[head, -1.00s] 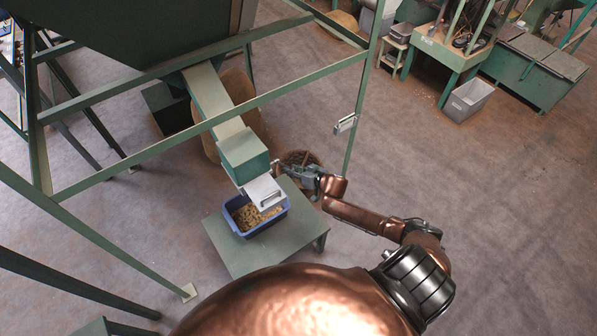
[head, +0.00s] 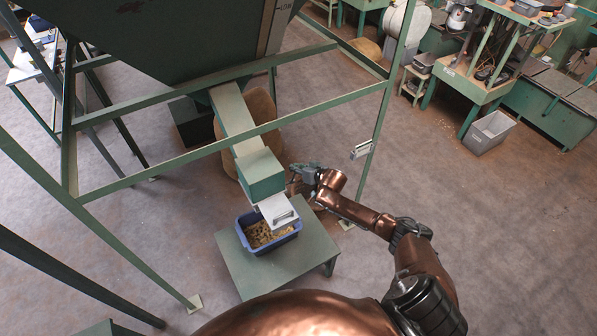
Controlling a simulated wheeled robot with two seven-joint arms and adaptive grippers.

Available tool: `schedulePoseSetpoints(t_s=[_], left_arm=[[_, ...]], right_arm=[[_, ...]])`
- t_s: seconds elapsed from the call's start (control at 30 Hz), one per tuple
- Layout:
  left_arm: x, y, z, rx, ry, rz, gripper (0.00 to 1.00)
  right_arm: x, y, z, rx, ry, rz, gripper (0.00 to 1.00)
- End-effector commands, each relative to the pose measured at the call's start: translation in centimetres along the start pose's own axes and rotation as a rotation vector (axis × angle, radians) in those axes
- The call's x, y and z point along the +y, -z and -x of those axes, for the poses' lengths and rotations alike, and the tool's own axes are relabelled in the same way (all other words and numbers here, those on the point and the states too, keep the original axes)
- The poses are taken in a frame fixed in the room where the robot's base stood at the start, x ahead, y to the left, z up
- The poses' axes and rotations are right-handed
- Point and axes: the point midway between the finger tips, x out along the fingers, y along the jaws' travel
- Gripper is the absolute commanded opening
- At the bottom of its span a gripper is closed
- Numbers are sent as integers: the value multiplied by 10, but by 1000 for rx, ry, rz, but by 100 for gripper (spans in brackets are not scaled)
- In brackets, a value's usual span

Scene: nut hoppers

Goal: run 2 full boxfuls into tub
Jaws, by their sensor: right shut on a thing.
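A green box (head: 260,173) sits at the lower end of a pale chute (head: 233,115) that comes down from the large green hopper (head: 180,45). A white metal spout (head: 278,211) sticks out below the box, over a blue tub (head: 243,238). Tan nuts (head: 262,234) lie in the tub, which stands on a green table (head: 240,272). My right gripper (head: 297,172) is just right of the box, shut on what seems to be its lever. The gripped part is too small and hidden to make out. My left gripper is out of view.
Green frame bars (head: 205,150) cross in front of the chute, and an upright post (head: 385,115) stands right of my gripper. A grey bin (head: 489,132) and workbenches (head: 470,75) are at the back right. The floor on the right is open.

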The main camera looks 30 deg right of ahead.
Motion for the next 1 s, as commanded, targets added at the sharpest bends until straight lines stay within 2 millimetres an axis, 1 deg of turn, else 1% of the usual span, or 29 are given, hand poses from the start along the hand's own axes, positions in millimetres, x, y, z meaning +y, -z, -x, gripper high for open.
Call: schedulePoseSetpoints(t_s=[0.03, 0.4, 0.8, 0.83, 1.0], left_arm=[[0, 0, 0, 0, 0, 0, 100], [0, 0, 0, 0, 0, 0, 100], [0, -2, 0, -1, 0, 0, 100], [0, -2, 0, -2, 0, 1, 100], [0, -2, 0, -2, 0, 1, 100]], right_arm=[[-1, 12, -1, 16, 4, 4, 0], [-2, 18, -3, 19, 5, 7, 0], [-2, 19, -2, 20, 5, 9, 0], [-2, 19, -2, 20, 5, 10, 19], [-2, 15, -4, 13, 4, 8, 31]])
